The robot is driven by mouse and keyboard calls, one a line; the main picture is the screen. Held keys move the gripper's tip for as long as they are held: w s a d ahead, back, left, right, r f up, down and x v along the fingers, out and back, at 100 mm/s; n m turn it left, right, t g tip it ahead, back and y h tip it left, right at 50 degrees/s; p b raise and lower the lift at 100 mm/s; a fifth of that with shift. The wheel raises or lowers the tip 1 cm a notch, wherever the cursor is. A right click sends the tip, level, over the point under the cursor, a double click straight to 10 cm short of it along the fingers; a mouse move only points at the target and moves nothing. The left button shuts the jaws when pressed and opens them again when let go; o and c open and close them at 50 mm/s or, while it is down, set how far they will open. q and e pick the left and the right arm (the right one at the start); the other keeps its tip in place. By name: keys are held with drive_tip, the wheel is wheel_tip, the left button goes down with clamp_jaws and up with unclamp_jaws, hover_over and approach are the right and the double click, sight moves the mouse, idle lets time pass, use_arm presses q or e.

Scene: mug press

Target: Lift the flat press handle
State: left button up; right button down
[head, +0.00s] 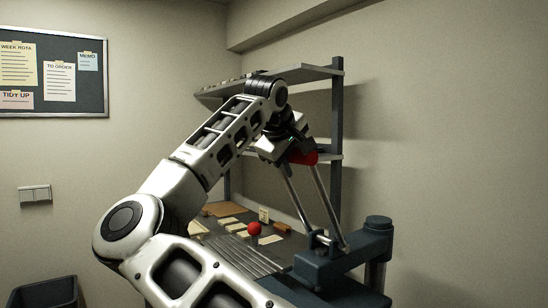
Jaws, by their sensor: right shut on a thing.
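The flat press (350,250) is a dark blue-grey machine at the lower right, with a thick post at its right side. Its handle (326,200) is two thin metal bars that rise from the press and lean up to the left, ending in a red grip (304,157). My right gripper (288,150) is shut on the red grip, well above the press body. My right arm reaches up from the bottom and hides part of the grip and the lower left of the press. My left gripper is not in view.
A shelf rack (337,120) stands behind the handle against the wall. A red ball knob (254,228) stands near several small cards and blocks on the surface behind my arm. A dark bin (45,292) is at the lower left. A noticeboard (90,95) hangs on the left wall.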

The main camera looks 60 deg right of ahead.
drive_tip(key=shift+s+d+r+p, duration=0.3)
drive_tip(key=shift+d, duration=0.25)
drive_tip(key=shift+s+d+r+p, duration=0.25)
drive_tip(key=shift+s+d+p, duration=0.1)
drive_tip(key=shift+d, duration=0.25)
drive_tip(key=shift+s+d+r+p, duration=0.25)
drive_tip(key=shift+d+r+p, duration=0.05)
drive_tip(key=shift+d, duration=0.25)
drive_tip(key=c, duration=1.1)
unclamp_jaws()
drive_tip(key=v, duration=0.8)
drive_tip(key=b+v, duration=0.1)
drive_tip(key=v, duration=0.7)
drive_tip(key=shift+s+d+r, duration=0.15)
drive_tip(key=shift+s+d, duration=0.05)
drive_tip(key=shift+s, duration=0.05)
